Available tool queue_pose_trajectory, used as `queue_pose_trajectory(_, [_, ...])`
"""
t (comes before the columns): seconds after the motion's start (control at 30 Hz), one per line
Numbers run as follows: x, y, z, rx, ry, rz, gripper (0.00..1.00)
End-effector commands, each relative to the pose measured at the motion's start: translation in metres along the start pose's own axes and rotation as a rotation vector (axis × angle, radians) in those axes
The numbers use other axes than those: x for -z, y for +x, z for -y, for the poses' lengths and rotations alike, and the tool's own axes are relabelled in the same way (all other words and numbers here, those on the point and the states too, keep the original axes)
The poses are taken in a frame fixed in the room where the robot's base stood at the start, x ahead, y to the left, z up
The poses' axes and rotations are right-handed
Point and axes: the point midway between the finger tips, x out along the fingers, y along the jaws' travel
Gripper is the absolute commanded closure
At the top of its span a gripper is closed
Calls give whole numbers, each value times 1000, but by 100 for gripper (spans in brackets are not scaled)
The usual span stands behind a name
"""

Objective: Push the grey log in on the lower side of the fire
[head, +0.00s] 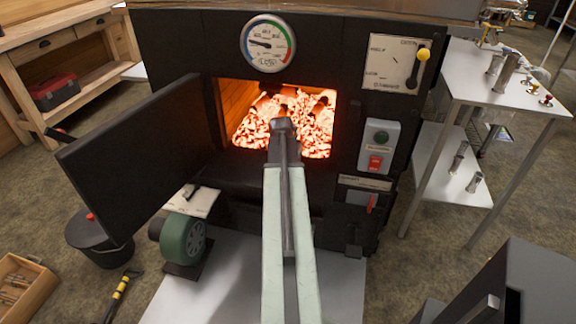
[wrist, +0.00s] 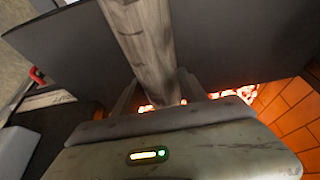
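The grey log (wrist: 148,45) shows in the wrist view as a weathered piece of wood running from the top edge down to between my fingers. My gripper (wrist: 160,78) has a finger on each side of it, and the fingertips appear to touch its sides. The log's lower end is close to my palm. The fire (head: 310,105), a bed of glowing embers, lies in the open firebox in the head view. Embers also show behind the fingers in the wrist view (wrist: 235,92). In the head view my arm hides my gripper and the log.
The firebox door (head: 140,155) stands open to the left. A round gauge (head: 268,43) is above the opening and a switch box (head: 378,147) is to its right. A green blower (head: 184,240) and a black bucket (head: 98,238) stand low at left. Orange brick wall (wrist: 290,115) borders the embers.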

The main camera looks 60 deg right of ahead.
Motion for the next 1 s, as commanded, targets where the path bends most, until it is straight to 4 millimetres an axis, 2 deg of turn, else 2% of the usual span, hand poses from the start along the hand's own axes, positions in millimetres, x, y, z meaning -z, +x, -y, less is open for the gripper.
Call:
queue_pose_trajectory(0.03, [0,0,0,0,0,0,37])
queue_pose_trajectory(0.07, [0,0,0,0,0,0,28])
queue_pose_trajectory(0.1, [0,0,0,0,0,0,25])
queue_pose_trajectory(0.47, [0,-4,-1,-1,1,0,25])
queue_pose_trajectory(0.57, [1,-15,-1,-1,1,0,25])
queue_pose_trajectory(0.9, [2,-77,-1,-1,1,-1,25])
queue_pose_trajectory(1.0, [1,-83,-1,-1,1,-1,25])
